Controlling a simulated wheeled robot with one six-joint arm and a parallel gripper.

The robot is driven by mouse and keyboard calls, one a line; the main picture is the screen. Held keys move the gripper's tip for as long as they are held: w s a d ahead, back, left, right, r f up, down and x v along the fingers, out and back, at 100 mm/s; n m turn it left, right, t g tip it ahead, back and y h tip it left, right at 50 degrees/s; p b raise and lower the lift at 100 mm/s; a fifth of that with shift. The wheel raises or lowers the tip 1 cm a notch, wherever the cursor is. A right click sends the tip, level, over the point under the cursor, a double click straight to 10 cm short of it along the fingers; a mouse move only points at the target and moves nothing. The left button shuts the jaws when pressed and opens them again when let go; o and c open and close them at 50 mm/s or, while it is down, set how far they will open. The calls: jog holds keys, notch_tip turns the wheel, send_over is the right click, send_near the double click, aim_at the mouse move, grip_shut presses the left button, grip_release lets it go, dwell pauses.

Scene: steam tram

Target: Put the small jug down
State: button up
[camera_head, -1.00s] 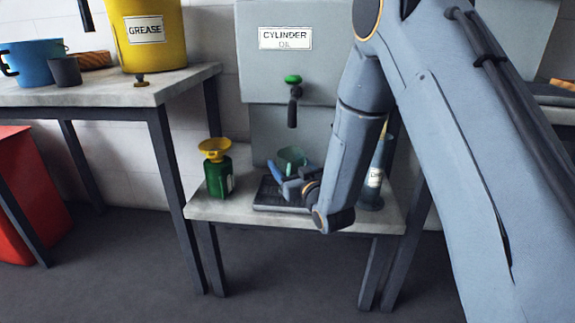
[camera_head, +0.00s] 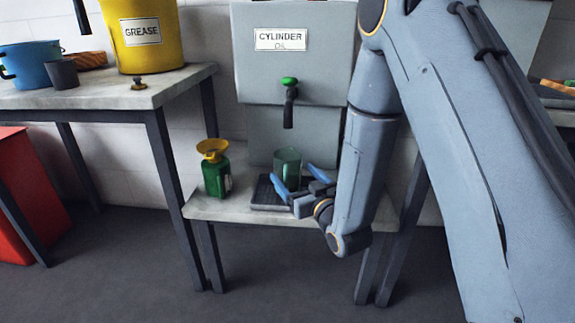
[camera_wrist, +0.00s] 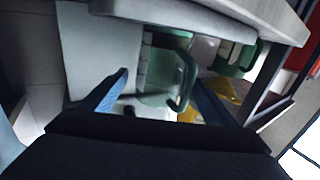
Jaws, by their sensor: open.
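The small jug (camera_head: 287,163), green and see-through, stands upright at the drip tray (camera_head: 266,196) below the green-handled tap (camera_head: 289,98). Its lower part is partly hidden by my gripper. The jug with its handle also shows in the wrist view (camera_wrist: 165,75), beyond and between my two blue fingers. My gripper (camera_head: 298,180) is open, its fingers spread apart just in front of the jug. I see no finger clearly touching it.
A green bottle with a yellow funnel (camera_head: 216,178) stands left of the tray on the low bench (camera_head: 225,211). The grey cylinder oil tank (camera_head: 310,60) is behind. A higher table (camera_head: 120,93) at left carries a yellow grease bucket (camera_head: 146,50). My arm covers the bench's right side.

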aim_at(286, 184)
jog(key=v, duration=0.4)
jog(key=shift+s+p, duration=0.1)
jog(key=shift+p, duration=0.25)
jog(key=shift+a, duration=0.35)
jog(key=a+g, duration=0.1)
jog(key=s+a+g+h, duration=0.1)
jog(key=g, duration=0.1)
jog(key=shift+s+a+h, duration=0.15)
jog(key=shift+a+h, duration=0.15)
jog(key=shift+a, duration=0.1)
jog(key=s+r+g+h, duration=0.1)
jog(key=s+g, duration=0.3)
jog(key=s, duration=0.7)
jog(key=s+d+r+g+h, duration=0.1)
jog(key=s+g, duration=0.3)
jog(key=s, duration=0.7)
jog(key=s+d+r+g+h, duration=0.1)
jog(key=s+r+g+h, duration=0.2)
jog(key=s, duration=0.8)
jog(key=shift+r+g, duration=0.4)
jog(key=shift+g, duration=0.5)
jog(key=shift+s+d+r, duration=0.1)
jog(key=shift+d, duration=0.05)
